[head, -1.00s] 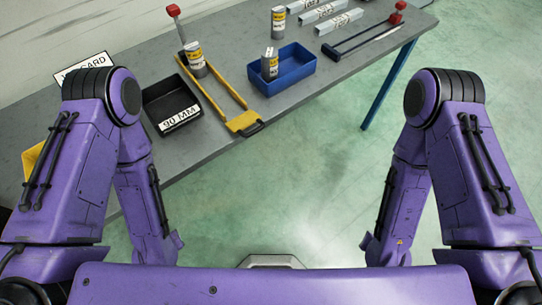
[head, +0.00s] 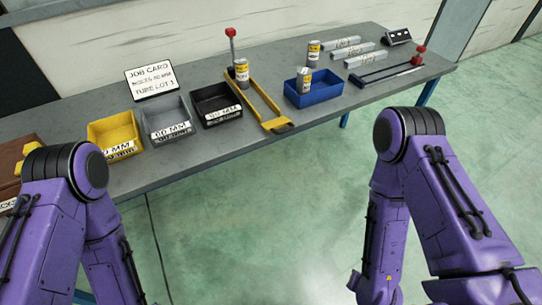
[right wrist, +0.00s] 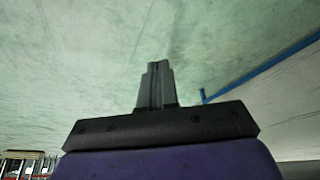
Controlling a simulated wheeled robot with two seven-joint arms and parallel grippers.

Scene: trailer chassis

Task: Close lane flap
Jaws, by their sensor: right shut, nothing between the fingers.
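No part is clearly recognisable as a lane flap. A yellow two-rail frame (head: 264,103) lies on the bench with a black handle at its near end. A grey can with a yellow label (head: 241,70) stands at its far end, beside an upright rod with a red knob (head: 230,32). A dark blue rail piece (head: 388,75) with a red block (head: 418,55) lies at the right. My right gripper (right wrist: 157,70) is shut and empty over the floor in the right wrist view, away from the bench. My left gripper is out of view.
Yellow (head: 115,135), grey (head: 166,120) and black (head: 216,104) bins stand in a row before a job card (head: 151,79). A blue tray (head: 313,91) holds a can; another can (head: 314,50) stands behind it. Silver bars (head: 366,60) lie beyond. The floor (head: 250,220) before the bench is clear.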

